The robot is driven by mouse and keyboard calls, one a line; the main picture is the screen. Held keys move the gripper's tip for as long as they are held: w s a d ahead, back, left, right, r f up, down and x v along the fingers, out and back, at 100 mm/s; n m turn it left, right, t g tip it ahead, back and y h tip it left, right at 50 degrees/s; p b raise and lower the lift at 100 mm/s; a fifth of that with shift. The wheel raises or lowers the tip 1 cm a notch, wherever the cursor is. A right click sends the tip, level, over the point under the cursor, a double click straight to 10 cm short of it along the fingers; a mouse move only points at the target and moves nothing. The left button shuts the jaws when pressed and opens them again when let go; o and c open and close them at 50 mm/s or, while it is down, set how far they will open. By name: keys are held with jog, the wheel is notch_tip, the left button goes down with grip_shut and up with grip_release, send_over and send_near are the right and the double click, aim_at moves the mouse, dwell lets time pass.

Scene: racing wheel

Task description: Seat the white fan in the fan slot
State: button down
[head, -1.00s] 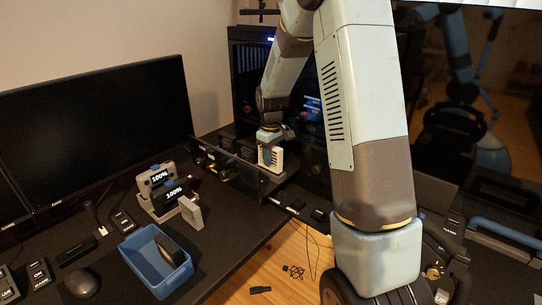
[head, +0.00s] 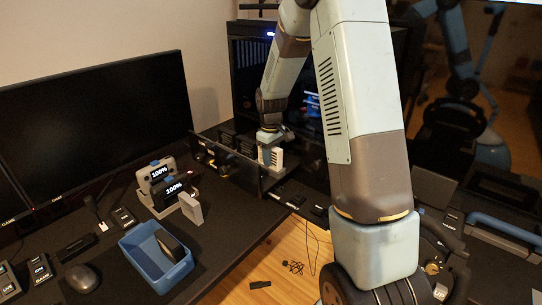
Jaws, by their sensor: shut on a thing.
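The white fan (head: 276,158) is a small pale block with dark slots on its face. It is at the end of my arm, at the right end of a low dark open unit (head: 240,174) on the desk. My gripper (head: 267,148) is above and at the left side of the fan, shut on it. The fan slot itself cannot be made out; the fan, gripper and the unit's dark front panel hide that area. I cannot tell whether the fan is inside a slot or just above it.
A blue bin (head: 157,255) with a dark item stands at the desk's front. Chargers reading 100% (head: 160,184) and a pale block (head: 191,208) are left of the unit. A monitor (head: 95,130) stands at left, a lit PC tower (head: 252,80) behind.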

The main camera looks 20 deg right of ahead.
jog(key=shift+f, duration=0.35)
jog(key=c, duration=0.7)
grip_release()
notch_tip(320, 180, up, 13)
jog(key=shift+f, duration=0.1)
jog(key=shift+r, duration=0.4)
